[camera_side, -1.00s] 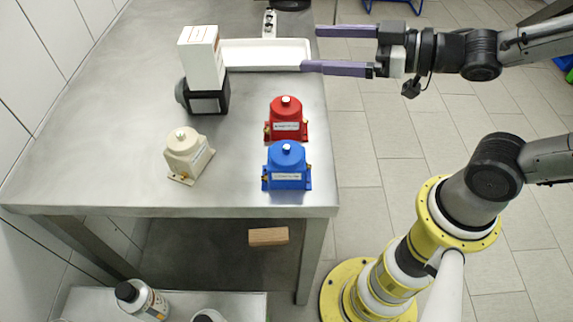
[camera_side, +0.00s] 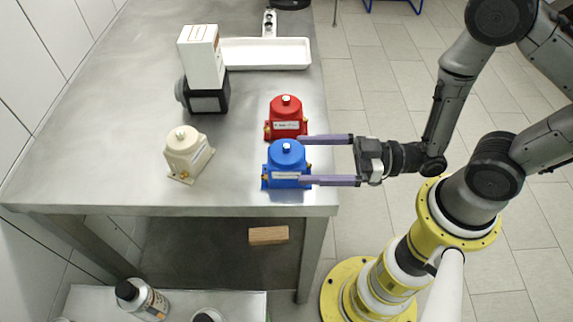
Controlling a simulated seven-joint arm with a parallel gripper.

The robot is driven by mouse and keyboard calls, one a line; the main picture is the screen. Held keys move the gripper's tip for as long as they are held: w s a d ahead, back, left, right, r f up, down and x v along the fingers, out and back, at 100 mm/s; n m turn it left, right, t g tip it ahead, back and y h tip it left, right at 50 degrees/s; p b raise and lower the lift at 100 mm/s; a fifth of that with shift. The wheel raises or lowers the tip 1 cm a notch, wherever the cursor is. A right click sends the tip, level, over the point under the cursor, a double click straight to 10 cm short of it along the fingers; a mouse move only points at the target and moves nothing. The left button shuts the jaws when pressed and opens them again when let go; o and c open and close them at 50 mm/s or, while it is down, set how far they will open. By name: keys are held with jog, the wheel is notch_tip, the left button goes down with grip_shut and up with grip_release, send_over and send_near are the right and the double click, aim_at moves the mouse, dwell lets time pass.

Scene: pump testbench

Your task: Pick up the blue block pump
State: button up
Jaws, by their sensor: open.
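The blue block pump (camera_side: 286,166) stands upright near the front right corner of the steel table, with a white knob on top and a label on its front. My gripper (camera_side: 305,160) is open, with its two long purple fingers pointing left at the pump from the right side. One fingertip shows near the pump's back right edge, the other near its front right edge. I cannot tell whether either finger touches it. The red pump (camera_side: 286,118) stands directly behind the blue one, close to the upper finger.
A beige pump (camera_side: 187,154) stands to the left. Behind it a white box (camera_side: 201,55) sits on a dark device (camera_side: 206,98). A white tray (camera_side: 265,54) lies at the back. The table's (camera_side: 110,150) left part is clear. A wooden block (camera_side: 268,235) lies below.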

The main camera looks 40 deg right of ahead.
aim_at(286, 159)
jog(key=shift+w+a+f, duration=0.2)
jog(key=shift+f, duration=0.1)
jog(key=shift+x, duration=2.25)
grip_shut()
jog(key=shift+r, duration=0.25)
